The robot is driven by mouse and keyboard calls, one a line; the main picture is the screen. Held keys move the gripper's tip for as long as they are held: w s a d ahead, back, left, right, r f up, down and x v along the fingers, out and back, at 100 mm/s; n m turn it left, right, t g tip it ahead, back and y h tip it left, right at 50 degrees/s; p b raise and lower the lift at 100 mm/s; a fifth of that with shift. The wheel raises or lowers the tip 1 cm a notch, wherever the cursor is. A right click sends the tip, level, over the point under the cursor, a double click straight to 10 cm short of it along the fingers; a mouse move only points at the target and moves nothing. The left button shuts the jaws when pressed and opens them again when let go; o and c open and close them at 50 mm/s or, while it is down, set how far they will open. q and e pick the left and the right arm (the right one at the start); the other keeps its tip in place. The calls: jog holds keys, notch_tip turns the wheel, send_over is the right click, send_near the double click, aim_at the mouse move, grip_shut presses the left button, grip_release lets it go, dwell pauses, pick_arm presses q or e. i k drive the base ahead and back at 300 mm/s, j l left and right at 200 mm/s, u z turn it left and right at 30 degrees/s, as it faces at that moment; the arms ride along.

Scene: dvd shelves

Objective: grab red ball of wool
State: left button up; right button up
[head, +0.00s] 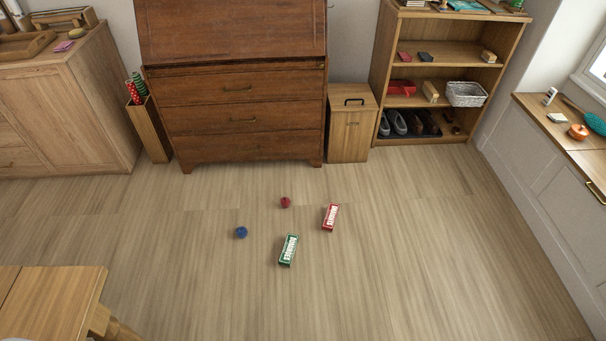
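A small dark red ball (285,202), which looks like the red ball of wool, lies on the wooden floor in the middle of the head view. A blue ball (241,232) lies nearer and to its left. A red box with white lettering (330,217) lies to its right. A green box with white lettering (288,250) lies nearer to me. The red ball stands apart from all of these, and nothing covers it. Neither of my grippers is in view.
A dark wooden bureau (240,110) stands behind the balls, with a small wooden cabinet (351,125) and a shelf unit (437,100) to its right. A wooden table corner (50,300) juts in at the lower left. The floor around the balls is open.

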aim_at(285, 202)
jog(key=i+j+z, duration=0.3)
jog(key=i+j, duration=0.15)
jog(key=i+j+z, duration=0.1)
jog(key=j, duration=0.35)
jog(key=i+j+z, duration=0.3)
jog(key=j, duration=0.4)
jog(key=i+j+z, duration=0.3)
jog(key=j, duration=0.45)
jog(key=i, duration=0.05)
